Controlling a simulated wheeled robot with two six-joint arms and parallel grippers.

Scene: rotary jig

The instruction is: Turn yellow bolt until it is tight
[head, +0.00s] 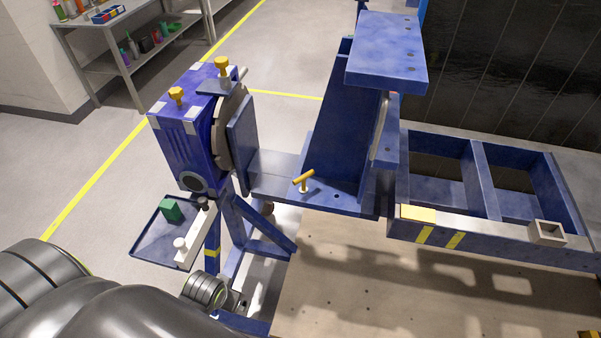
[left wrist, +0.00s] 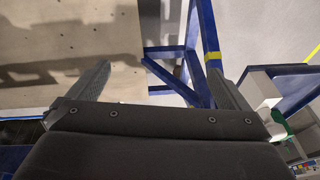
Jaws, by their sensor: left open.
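A yellow T-handled bolt (head: 304,181) stands upright on the flat blue plate of the jig (head: 270,180), left of the tall blue bracket. Two yellow knobs, a larger one (head: 222,66) and a smaller one (head: 177,95), sit on top of the blue rotary housing (head: 184,140). My left gripper (left wrist: 160,82) is open and empty in the left wrist view, with its fingers wide apart above the floor and the tan plate. In the head view my left arm is at the bottom left, below and left of the T-handled bolt. The bolt does not show in the left wrist view. My right gripper is in neither view.
A blue tray (head: 150,243) with a green block (head: 171,210) hangs left of the jig, near my left arm. Blue diagonal struts (head: 262,232) stand below the housing. The tan perforated plate (head: 370,290) is mostly clear. A blue frame (head: 480,238) extends to the right.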

